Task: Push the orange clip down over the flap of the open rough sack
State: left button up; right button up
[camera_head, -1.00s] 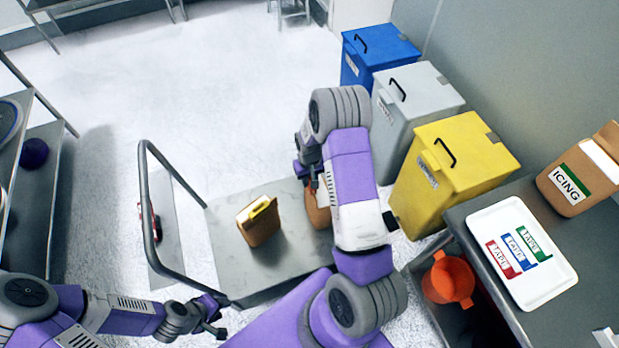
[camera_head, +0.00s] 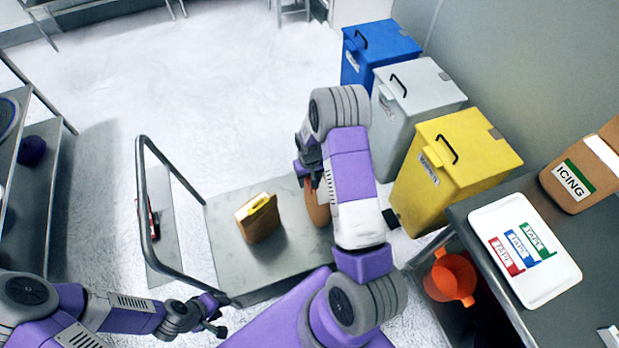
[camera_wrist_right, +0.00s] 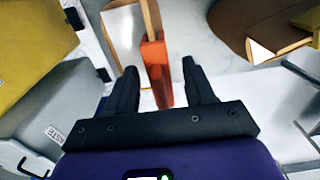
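The orange clip (camera_wrist_right: 157,68) shows upright between the fingers of my right gripper (camera_wrist_right: 160,68) in the right wrist view. A brown flap edge of the near sack (camera_wrist_right: 122,28) runs down to the clip's upper end; I cannot tell how far the clip sits over it. Gaps show on both sides of the clip, so the fingers are open around it. In the head view the brown sack (camera_head: 318,208) stands on the cart, partly hidden by my right arm, with the right gripper (camera_head: 311,177) above it. My left gripper (camera_head: 216,325) is low, away from it; its fingers are unclear.
A second brown sack (camera_head: 262,222) with a yellow clip (camera_head: 254,205) stands left on the grey cart (camera_head: 225,250). The cart's handle rail (camera_head: 143,200) is at the left. A yellow bin (camera_head: 435,190) and an orange bucket (camera_head: 450,278) are at the right.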

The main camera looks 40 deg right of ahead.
jog(key=shift+r, duration=0.1)
notch_tip(320, 180, up, 7)
jog(key=shift+r+p, duration=0.2)
jog(key=shift+p, duration=0.7)
